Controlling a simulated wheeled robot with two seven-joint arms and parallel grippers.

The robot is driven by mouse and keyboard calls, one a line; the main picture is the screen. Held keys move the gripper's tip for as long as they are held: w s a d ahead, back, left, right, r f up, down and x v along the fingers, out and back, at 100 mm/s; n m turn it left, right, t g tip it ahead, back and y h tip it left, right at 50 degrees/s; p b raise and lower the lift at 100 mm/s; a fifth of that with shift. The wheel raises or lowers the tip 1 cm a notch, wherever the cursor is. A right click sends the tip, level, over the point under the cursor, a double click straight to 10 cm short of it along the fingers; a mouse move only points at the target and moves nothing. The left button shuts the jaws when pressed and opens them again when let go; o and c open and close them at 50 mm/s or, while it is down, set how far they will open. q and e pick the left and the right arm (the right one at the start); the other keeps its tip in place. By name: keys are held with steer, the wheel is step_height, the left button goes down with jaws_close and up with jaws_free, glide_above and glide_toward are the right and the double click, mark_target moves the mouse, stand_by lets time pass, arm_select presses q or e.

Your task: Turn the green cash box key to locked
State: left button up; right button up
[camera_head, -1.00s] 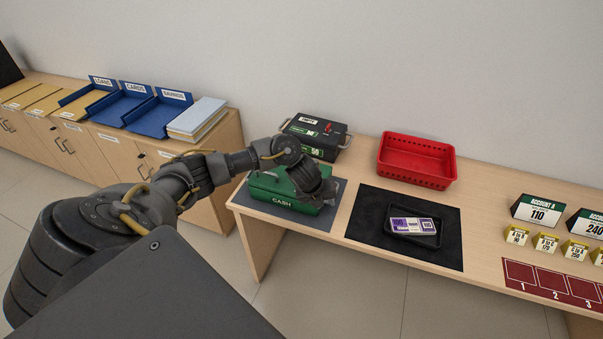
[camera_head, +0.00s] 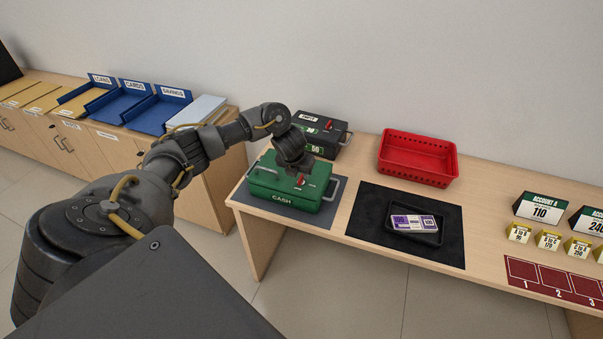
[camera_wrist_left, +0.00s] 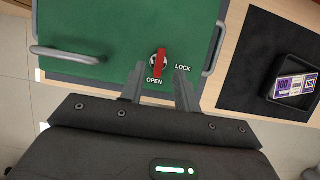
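The green cash box (camera_head: 270,183) stands on a grey mat at the counter's left end, lid shut. Its red key (camera_head: 301,181) sits on the lid's right part. In the left wrist view the key (camera_wrist_left: 159,62) lies upright in the picture, in line with the OPEN label (camera_wrist_left: 155,81); the LOCK label (camera_wrist_left: 183,68) is to its right. My left gripper (camera_wrist_left: 158,74) is open, its two fingers on either side of the key's lower end and apart from it. In the head view the gripper (camera_head: 300,168) hangs over the lid's back right part. My right gripper is not in view.
A black box (camera_head: 325,132) with a red key stands behind the green box. To the right are a black mat (camera_head: 370,225) with a tray and banknotes, and a red basket (camera_head: 418,158).

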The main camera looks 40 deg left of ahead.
mark_target(301, 177)
arm_select(q)
steer(key=shift+x, duration=1.8)
